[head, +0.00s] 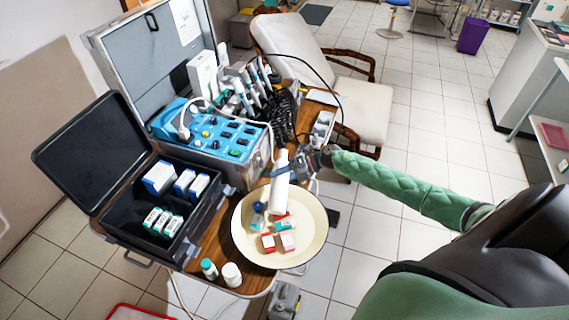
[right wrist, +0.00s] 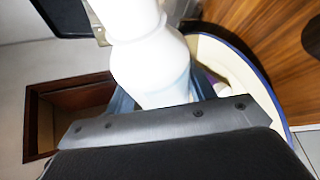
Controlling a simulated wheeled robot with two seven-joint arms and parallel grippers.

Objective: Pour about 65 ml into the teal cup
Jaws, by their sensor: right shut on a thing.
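My right gripper (head: 284,169) is at the end of the green arm that comes in from the right. It is shut on a white bottle (head: 279,194), which it holds over the cream round basin (head: 314,240). In the right wrist view the white bottle (right wrist: 150,65) stands large between the fingers, with a narrower neck towards the top edge. I cannot tell whether anything flows from it. I cannot clearly pick out a teal cup; a small blue object (head: 258,208) sits in the basin beside the bottle. My left gripper is not in view.
Several small red, white and teal boxes (head: 268,243) lie in the basin. A teal-capped bottle (head: 209,268) and a white bottle (head: 232,275) stand at the table's front edge. An open black case (head: 127,208) and a blue dental unit (head: 228,139) crowd the left and back.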

